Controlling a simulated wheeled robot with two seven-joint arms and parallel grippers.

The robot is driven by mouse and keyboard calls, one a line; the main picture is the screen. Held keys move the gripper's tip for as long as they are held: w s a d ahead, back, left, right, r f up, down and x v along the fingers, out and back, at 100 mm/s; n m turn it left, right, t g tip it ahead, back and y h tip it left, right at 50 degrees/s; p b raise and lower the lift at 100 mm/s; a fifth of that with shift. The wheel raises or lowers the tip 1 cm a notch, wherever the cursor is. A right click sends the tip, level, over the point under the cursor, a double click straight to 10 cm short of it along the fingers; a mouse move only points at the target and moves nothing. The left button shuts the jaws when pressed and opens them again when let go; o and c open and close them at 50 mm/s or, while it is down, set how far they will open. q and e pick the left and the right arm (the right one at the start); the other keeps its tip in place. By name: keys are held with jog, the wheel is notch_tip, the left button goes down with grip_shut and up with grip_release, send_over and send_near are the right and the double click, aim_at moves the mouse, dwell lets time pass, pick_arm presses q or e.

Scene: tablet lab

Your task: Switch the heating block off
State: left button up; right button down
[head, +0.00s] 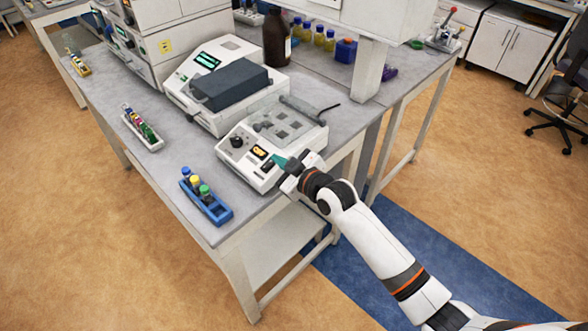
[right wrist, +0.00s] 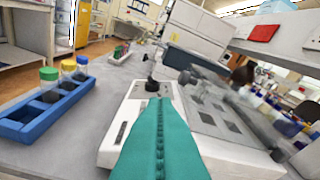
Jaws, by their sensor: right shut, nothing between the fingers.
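The heating block (head: 232,157) is a white box on the bench with a metal well plate on top. Its front panel has a black knob (head: 236,141), a lit orange display (head: 259,152) and a small dark control partly beside my fingertips. In the right wrist view the block (right wrist: 112,152) lies under and around my fingers, with the knob (right wrist: 152,85) beyond the tips. My right gripper (head: 278,161) has teal fingers pressed together and empty, at the right end of the front panel. I cannot tell whether they touch it. My left gripper is out of view.
A blue rack (head: 213,211) with capped tubes stands at the bench's front left. A white tray (head: 155,146) of tubes lies behind it. A larger white instrument with a dark lid (head: 232,84) stands behind the block, near a brown bottle (head: 277,40).

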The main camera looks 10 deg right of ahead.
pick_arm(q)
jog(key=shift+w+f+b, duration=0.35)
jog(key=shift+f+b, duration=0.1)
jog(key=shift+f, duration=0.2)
pick_arm(e)
jog(key=v, duration=0.5)
jog(key=shift+d, duration=0.35)
jog(key=shift+f, duration=0.1)
